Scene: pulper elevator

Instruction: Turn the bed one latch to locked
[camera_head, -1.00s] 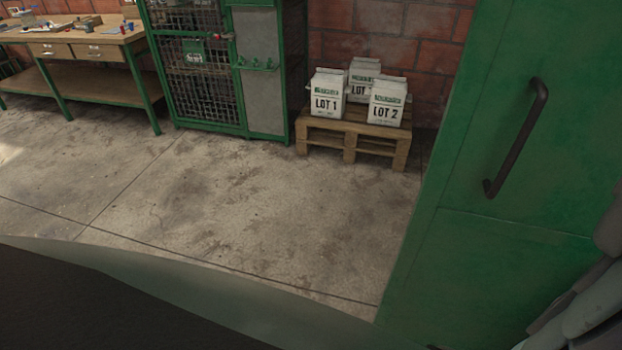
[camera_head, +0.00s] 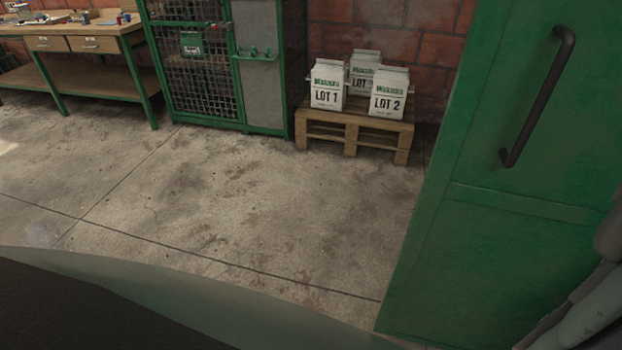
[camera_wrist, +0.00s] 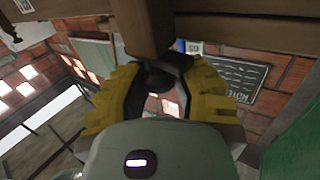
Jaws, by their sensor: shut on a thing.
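A dark rounded part shows between the fingers. I cannot tell for sure whether this brown piece is the bed one latch, and no locked mark is readable. The fingertips and the contact are partly hidden by the piece and the beam. In the head view the gripper is out of sight, and no bed one latch can be made out there.
A green panel with a dark handle (camera_head: 538,95) stands close on the right. A wooden pallet (camera_head: 355,118) with LOT 1 and LOT 2 bags, a green mesh cabinet (camera_head: 190,90) and a workbench (camera_head: 70,60) stand at the back. The floor between is clear.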

